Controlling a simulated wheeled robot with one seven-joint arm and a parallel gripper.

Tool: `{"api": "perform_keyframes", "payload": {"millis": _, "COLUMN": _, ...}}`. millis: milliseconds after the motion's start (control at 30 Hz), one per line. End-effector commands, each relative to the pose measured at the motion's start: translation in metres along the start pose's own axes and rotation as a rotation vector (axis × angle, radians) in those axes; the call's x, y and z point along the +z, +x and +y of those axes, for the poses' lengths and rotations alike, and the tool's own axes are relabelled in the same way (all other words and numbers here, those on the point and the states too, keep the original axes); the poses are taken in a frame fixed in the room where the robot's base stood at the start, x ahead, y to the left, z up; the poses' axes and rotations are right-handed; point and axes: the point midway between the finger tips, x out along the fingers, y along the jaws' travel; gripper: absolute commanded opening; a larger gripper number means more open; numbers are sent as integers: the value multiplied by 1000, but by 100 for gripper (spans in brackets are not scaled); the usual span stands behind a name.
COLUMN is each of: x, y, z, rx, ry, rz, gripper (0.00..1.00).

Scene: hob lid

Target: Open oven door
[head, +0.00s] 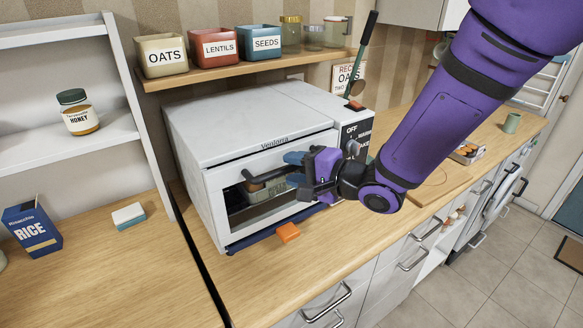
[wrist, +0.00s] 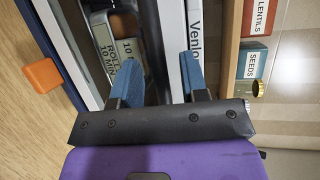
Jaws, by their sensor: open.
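The white countertop oven (head: 250,130) stands on the wooden counter, and its glass-fronted door (head: 215,178) looks shut. A dark bar handle (head: 262,178) runs along the upper part of the door. My gripper (head: 292,168) is at the right part of the handle, with its blue fingers open. In the wrist view the handle (wrist: 153,45) passes between the two separated fingers of my gripper (wrist: 161,80). I cannot tell whether either finger touches it. My gripper hides the handle's right end. A label reading "ROLLS 10 MIN" (wrist: 122,48) shows behind the door.
An orange block (head: 287,232) lies on the counter close before the oven. A dark green utensil (head: 364,50) stands at the oven's top right. A shelf (head: 220,72) with canisters hangs behind. A sponge (head: 128,215) and rice box (head: 32,228) are at left.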

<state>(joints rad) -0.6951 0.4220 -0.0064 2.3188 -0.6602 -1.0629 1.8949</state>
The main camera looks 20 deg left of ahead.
Motion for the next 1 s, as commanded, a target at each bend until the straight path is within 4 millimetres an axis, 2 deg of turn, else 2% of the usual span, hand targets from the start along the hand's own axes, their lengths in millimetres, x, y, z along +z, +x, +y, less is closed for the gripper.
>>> {"api": "perform_keyframes", "payload": {"millis": 133, "x": 0, "y": 9, "z": 0, "rx": 1, "ry": 0, "rz": 1, "gripper": 40}}
{"api": "perform_keyframes", "payload": {"millis": 433, "x": 0, "y": 11, "z": 0, "rx": 0, "ry": 0, "rz": 1, "gripper": 40}}
{"api": "perform_keyframes", "payload": {"millis": 467, "x": 0, "y": 11, "z": 0, "rx": 0, "ry": 0, "rz": 1, "gripper": 36}}
{"api": "perform_keyframes", "payload": {"millis": 600, "x": 0, "y": 11, "z": 0, "rx": 0, "ry": 0, "rz": 1, "gripper": 4}}
{"api": "perform_keyframes", "payload": {"millis": 633, "x": 0, "y": 11, "z": 0, "rx": 0, "ry": 0, "rz": 1, "gripper": 0}}
{"api": "perform_keyframes", "payload": {"millis": 1000, "x": 0, "y": 11, "z": 2, "rx": -24, "ry": -9, "rz": 0, "gripper": 0}}
